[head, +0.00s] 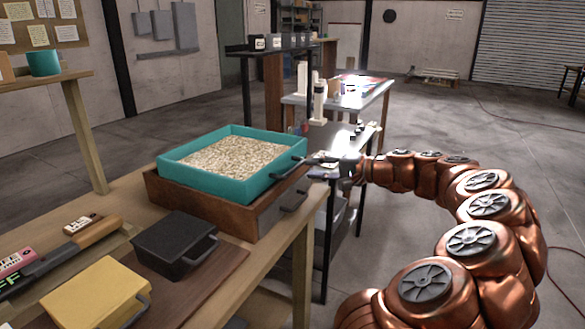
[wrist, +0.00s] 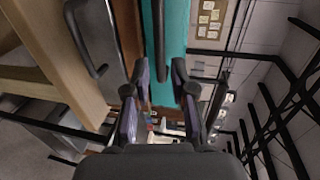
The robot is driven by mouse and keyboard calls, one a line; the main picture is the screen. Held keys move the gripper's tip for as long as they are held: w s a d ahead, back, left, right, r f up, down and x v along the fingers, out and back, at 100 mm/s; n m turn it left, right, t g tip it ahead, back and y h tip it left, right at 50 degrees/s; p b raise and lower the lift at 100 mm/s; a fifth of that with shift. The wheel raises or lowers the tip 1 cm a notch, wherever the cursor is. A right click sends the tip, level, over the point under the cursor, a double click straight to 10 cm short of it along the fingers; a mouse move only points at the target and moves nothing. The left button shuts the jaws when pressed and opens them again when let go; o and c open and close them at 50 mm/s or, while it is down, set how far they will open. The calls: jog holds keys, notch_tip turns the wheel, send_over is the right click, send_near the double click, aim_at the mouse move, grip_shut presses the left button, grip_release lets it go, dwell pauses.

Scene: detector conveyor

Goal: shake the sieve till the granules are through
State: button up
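The sieve (head: 180,180) is a teal rectangular tray full of pale granules (head: 235,156), sitting on a brown wooden box (head: 200,209) on the workbench. Its dark bar handle (head: 289,169) sticks out on the right. My gripper (head: 323,160) is at that handle, coming from the right. In the wrist view the sieve's teal wall (wrist: 178,25) is ahead and its handle (wrist: 158,45) lies between my two fingers (wrist: 161,82). The fingers are apart, with gaps beside the handle. The box's inside is hidden beneath the sieve.
A dark lidded box (head: 173,243) and a yellow box (head: 97,294) stand on the bench at the front left. The wooden box has its own handle (head: 294,201) just below the sieve's. A metal side table (head: 345,140) stands behind my gripper.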

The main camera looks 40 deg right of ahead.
aim_at(298, 168)
jog(key=shift+x, duration=3.15)
jog(key=shift+a, duration=0.1)
jog(key=shift+c, duration=0.2)
grip_shut()
